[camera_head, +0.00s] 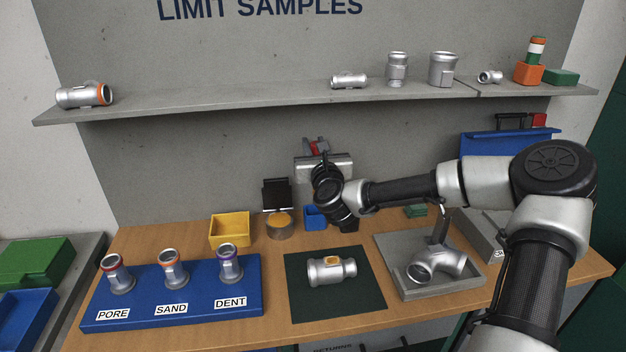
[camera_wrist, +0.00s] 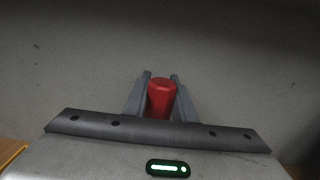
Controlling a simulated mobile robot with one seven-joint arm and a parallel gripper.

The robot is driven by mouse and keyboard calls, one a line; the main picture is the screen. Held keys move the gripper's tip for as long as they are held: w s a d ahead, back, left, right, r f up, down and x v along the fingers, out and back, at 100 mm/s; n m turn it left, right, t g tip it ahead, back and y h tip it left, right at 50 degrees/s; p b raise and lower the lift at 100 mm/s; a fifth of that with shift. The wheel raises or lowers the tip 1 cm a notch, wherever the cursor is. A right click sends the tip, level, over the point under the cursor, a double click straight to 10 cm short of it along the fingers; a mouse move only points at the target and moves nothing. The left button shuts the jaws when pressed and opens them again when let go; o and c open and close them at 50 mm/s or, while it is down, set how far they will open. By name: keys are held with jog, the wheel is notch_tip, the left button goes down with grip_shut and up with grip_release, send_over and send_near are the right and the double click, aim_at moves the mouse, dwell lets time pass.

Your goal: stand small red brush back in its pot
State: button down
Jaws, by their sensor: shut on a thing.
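The small red brush shows as a red faceted end between my fingers in the wrist view (camera_wrist: 161,98). In the head view a bit of red (camera_head: 314,147) shows at my gripper (camera_head: 313,152), which is raised above the back of the bench in front of the grey panel. My gripper is shut on the brush. The bristles are hidden. A small blue container (camera_head: 315,218) stands on the bench below my gripper, partly behind my wrist. A round clear pot with a yellowish top (camera_head: 279,226) stands left of it. I cannot tell which is the brush's pot.
A yellow bin (camera_head: 230,230) stands left of the round pot, with a dark upright item (camera_head: 277,194) behind it. A dark mat (camera_head: 335,300) holds a casting; a grey tray (camera_head: 440,287) holds another. A blue sample board (camera_head: 175,300) is at left. A shelf (camera_head: 250,108) runs above.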

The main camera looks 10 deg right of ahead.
jog(key=shift+w+f, duration=0.35)
jog(key=shift+w, duration=0.45)
notch_tip(320, 180, down, 10)
jog(key=b, duration=0.2)
jog(key=shift+f, duration=0.25)
jog(key=c, duration=1.5)
grip_release()
jog(key=s, duration=1.1)
jog(key=s+p, duration=0.1)
jog(key=s, duration=0.5)
jog(key=shift+s+d+f, duration=0.2)
jog(key=shift+d+f, duration=0.15)
jog(key=shift+d, duration=0.05)
